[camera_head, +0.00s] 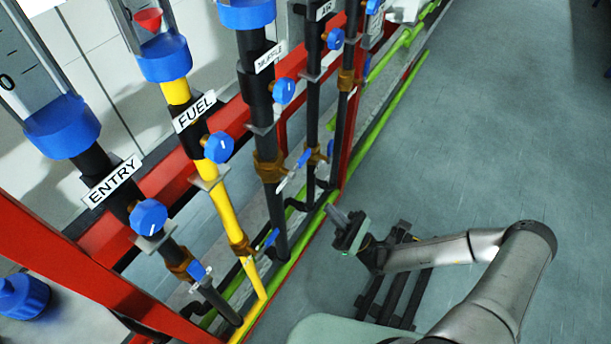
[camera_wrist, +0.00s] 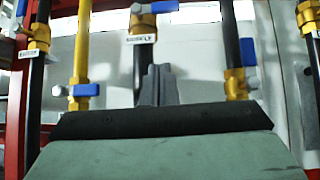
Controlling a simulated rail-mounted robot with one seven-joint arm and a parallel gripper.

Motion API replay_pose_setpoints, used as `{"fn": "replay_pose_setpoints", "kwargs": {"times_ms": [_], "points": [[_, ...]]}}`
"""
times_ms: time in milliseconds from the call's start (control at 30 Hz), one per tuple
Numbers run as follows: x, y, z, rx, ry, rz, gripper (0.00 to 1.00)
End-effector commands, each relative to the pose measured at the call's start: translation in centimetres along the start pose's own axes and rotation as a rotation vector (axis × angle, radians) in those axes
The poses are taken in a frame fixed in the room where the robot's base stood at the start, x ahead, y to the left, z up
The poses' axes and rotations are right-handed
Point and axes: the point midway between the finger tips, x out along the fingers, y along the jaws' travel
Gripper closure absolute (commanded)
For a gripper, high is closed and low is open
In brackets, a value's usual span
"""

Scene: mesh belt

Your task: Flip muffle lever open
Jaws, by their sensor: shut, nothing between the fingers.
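The muffle valve (camera_head: 268,170) is a brass fitting on the black pipe below the muffle label (camera_head: 270,57). Its blue lever (camera_head: 303,158) sticks out to the right. In the wrist view the muffle lever (camera_wrist: 160,7) lies at the top edge, sideways to the right of its brass body, above a small label (camera_wrist: 141,39). My gripper (camera_head: 337,214) is shut and empty, to the right of and below the lever, apart from it. In the wrist view the closed fingers (camera_wrist: 158,85) point up at the muffle pipe and cover part of it.
The yellow fuel pipe (camera_head: 231,215) has its own blue lever (camera_head: 271,238), and the entry pipe has another (camera_head: 197,270). In the wrist view a brass valve with a blue lever (camera_wrist: 248,52) stands at right. A red frame (camera_head: 130,215) runs behind the pipes. Floor (camera_head: 500,130) at right is clear.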

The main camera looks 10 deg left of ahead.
Motion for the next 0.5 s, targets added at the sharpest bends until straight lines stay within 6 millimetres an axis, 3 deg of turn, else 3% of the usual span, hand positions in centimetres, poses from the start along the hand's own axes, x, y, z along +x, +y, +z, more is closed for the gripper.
{"fn": "replay_pose_setpoints", "kwargs": {"times_ms": [500], "points": [[0.11, -0.51, -0.13, -0.002, -0.023, -0.048, 1.0]]}}
